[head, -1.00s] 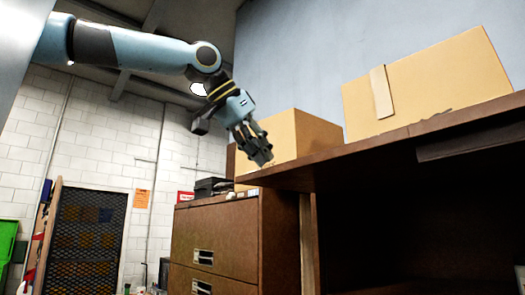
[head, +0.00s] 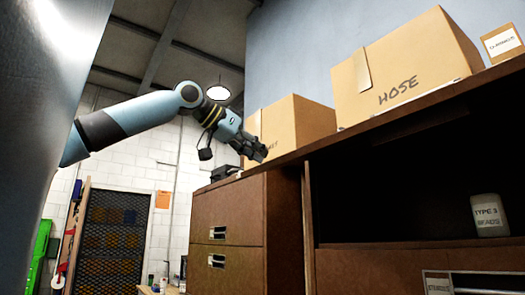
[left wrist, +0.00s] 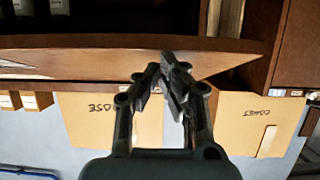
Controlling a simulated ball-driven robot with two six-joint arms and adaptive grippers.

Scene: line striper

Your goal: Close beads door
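The beads compartment in the brown cabinet (head: 340,265) stands open and dark in the head view. A white jar labelled "TYPE 3 BEADS" (head: 489,215) stands inside at the right. A dark strip (head: 420,128) lies under the cabinet top; I cannot tell whether it is the raised door. In the left wrist view, upside down, a long brown panel (left wrist: 110,62) runs across the cabinet front. My left gripper (head: 263,153) is near the cabinet's upper left edge. Its fingertips (left wrist: 165,68) are together and appear empty, in front of the panel; contact cannot be told. My right gripper is out of view.
Cardboard boxes stand on the cabinet top: a "HOSE" box (head: 400,75), a smaller box (head: 290,127) behind my left gripper and a little labelled box (head: 502,42). Drawers with metal handles (head: 217,234) are at the left. A mesh-front locker (head: 110,240) stands farther left.

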